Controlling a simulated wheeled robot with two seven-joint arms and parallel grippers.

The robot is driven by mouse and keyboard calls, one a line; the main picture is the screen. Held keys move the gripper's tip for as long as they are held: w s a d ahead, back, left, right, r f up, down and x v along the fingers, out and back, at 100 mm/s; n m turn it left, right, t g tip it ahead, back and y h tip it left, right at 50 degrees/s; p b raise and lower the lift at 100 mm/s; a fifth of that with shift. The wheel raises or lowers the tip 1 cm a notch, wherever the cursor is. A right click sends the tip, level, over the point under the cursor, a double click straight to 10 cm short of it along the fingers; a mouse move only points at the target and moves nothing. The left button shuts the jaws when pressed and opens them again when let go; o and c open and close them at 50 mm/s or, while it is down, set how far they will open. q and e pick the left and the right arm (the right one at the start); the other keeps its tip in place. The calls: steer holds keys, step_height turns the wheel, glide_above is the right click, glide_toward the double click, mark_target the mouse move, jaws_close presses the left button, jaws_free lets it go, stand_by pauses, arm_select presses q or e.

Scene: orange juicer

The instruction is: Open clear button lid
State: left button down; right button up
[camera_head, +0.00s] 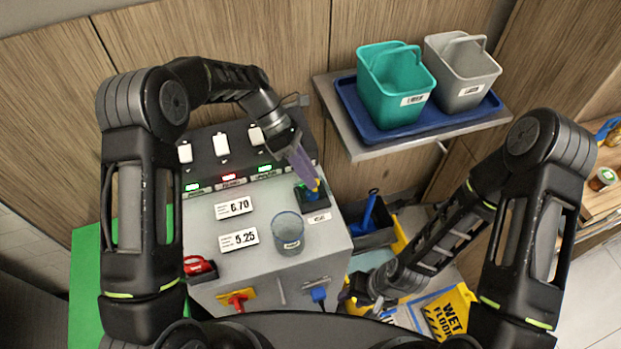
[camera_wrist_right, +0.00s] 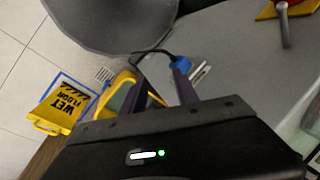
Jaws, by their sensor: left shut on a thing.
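My right gripper (camera_head: 352,292) hangs low by the machine's front right corner. In the right wrist view its fingers (camera_wrist_right: 158,78) are apart and empty.
A glass (camera_head: 288,233) stands on the machine (camera_head: 265,262) just in front of the button unit. A shelf to the right holds a blue tray (camera_head: 348,98) with a green bucket (camera_head: 392,88) and a grey bucket (camera_head: 462,72). A yellow wet-floor sign (camera_head: 447,312) is low right.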

stand_by(0.3)
stand_by(0.4)
steer(key=shift+w, duration=0.15)
steer(key=c, duration=0.3)
steer(key=shift+w+d+r+m, duration=0.2)
steer(key=shift+w+m, duration=0.1)
steer(key=shift+c, duration=0.6)
steer(key=w+r+m, duration=0.1)
steer(key=w+m, duration=0.1)
steer(key=w+d+r+m+t+h, duration=0.1)
steer(key=r+m, duration=0.1)
steer(key=w+d+r+m, duration=0.1)
steer(key=w+m, duration=0.1)
steer(key=shift+w+d+r+m+t, duration=0.2)
steer(key=shift+w+d+m+t, duration=0.05)
steer(key=shift+w+m+t, duration=0.1)
jaws_close()
steer(key=w+a+r+m+t, duration=0.1)
steer(key=a+r+m, duration=0.1)
steer(key=r+m, duration=0.4)
steer(key=w+a+r+m+t, duration=0.1)
steer(key=w+a+r+m, duration=0.1)
steer(key=r+m, duration=0.4)
steer(key=w+a+r+m+t, duration=0.1)
steer(key=w+a+r+m, duration=0.1)
steer(key=r+m, duration=0.4)
step_height(320, 180, up, 6)
steer(key=shift+w+a+f, duration=0.1)
steer(key=shift+w+a, duration=0.15)
steer(key=shift+a, duration=0.45)
